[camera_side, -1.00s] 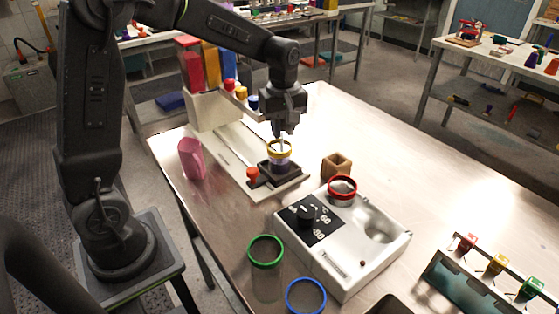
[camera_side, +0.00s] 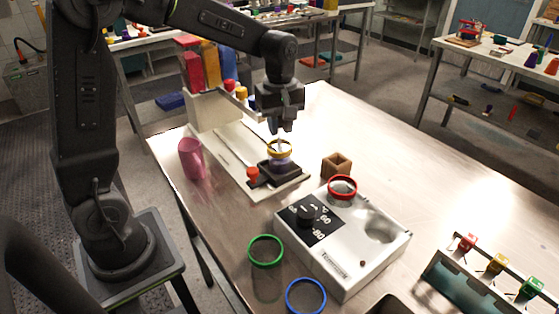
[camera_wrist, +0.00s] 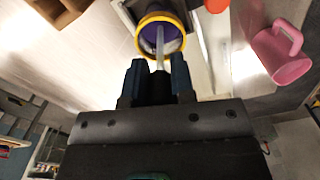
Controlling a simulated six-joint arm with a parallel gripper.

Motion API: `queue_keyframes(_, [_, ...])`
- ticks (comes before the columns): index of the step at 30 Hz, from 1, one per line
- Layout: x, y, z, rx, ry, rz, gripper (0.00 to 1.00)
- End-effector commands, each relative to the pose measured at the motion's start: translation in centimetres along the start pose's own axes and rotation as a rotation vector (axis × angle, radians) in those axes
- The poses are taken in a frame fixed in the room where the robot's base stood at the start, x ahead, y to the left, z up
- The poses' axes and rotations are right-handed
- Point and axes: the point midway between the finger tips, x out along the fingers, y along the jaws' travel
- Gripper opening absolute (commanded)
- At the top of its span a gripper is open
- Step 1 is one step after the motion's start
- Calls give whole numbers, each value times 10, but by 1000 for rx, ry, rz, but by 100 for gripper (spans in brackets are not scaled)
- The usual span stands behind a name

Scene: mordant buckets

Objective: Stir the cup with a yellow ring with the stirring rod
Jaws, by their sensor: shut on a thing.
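The cup with a yellow ring (camera_side: 279,150) stands on a small dark platform of the dispenser stand, with purple liquid showing inside it in the wrist view (camera_wrist: 178,44). My gripper (camera_side: 282,127) is above the cup and shut on the stirring rod (camera_wrist: 160,45). It also shows in the wrist view (camera_wrist: 158,78). The pale rod reaches down inside the yellow ring, and its lower end is in the cup. How deep the tip sits in the liquid I cannot tell.
The dispenser (camera_side: 215,108) stands behind the cup, with a red knob (camera_side: 253,174) beside the platform. A pink mug (camera_side: 191,158) is left. A wooden block (camera_side: 337,165) and the white hotplate unit (camera_side: 345,270), bearing a red-ringed cup (camera_side: 342,187), are right. Green-ringed (camera_side: 265,250) and blue-ringed (camera_side: 305,296) cups stand in front.

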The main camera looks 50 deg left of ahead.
Motion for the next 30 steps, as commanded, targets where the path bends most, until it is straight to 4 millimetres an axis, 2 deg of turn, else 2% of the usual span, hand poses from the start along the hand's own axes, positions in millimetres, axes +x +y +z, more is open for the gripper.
queue_keyframes(30, [-58,0,0,0,1,2,0])
